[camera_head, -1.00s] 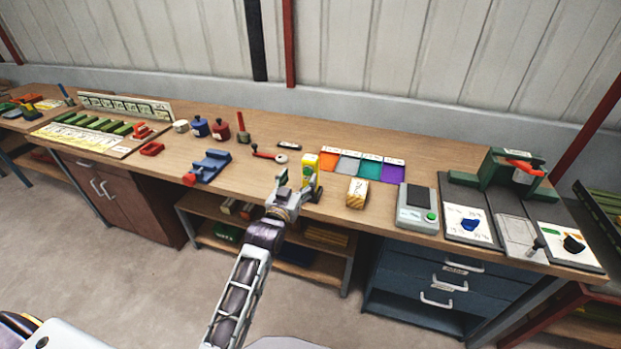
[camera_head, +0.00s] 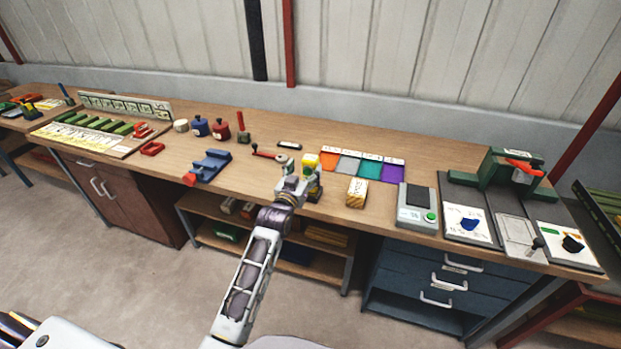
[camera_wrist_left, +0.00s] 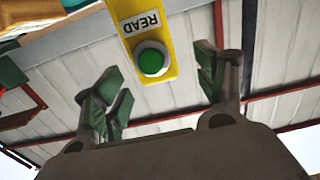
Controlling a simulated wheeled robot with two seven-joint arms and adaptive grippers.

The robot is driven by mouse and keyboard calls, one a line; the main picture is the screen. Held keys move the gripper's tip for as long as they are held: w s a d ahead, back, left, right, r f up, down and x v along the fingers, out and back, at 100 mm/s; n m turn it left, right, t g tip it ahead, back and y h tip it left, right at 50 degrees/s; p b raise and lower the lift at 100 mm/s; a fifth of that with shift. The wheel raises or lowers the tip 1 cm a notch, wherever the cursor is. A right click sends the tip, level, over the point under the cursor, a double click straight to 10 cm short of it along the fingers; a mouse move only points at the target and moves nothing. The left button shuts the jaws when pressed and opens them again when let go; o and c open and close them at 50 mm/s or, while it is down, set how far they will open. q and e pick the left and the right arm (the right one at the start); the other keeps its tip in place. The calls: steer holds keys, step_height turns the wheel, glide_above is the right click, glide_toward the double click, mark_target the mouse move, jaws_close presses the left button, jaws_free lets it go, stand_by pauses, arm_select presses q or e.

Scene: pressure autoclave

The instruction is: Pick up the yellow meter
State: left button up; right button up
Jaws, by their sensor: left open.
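The yellow meter (camera_head: 309,161) stands on the workbench, left of the colored squares. My left gripper (camera_head: 296,173) is at it and hides most of its lower part in the head view. In the left wrist view, the meter (camera_wrist_left: 145,42) shows a READ label and a round green button, and it reaches down between the fingers of my left gripper (camera_wrist_left: 160,90). The fingers are open, with a gap on each side of the meter. My right gripper is not in view.
A striped wooden block (camera_head: 356,193) stands close to the right of the meter, with a grey scale-like device (camera_head: 416,206) beyond it. A blue vise-like tool (camera_head: 209,166) and a red-handled tool (camera_head: 268,154) lie to the left. The bench's front edge is just below the gripper.

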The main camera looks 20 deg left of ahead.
mark_target(308, 166)
arm_select(q)
steer(key=shift+w, duration=0.15)
steer(key=shift+w+d+f+p, duration=0.1)
steer(key=shift+w+d+p, duration=0.1)
steer(key=shift+w, duration=1.05)
steer(key=shift+w+d+f+p, duration=0.1)
steer(key=shift+w+p, duration=0.05)
steer(key=shift+w, duration=1.05)
steer(key=shift+c, duration=0.3)
steer(key=shift+r, duration=0.1)
jaws_close()
steer(key=shift+r, duration=5.05)
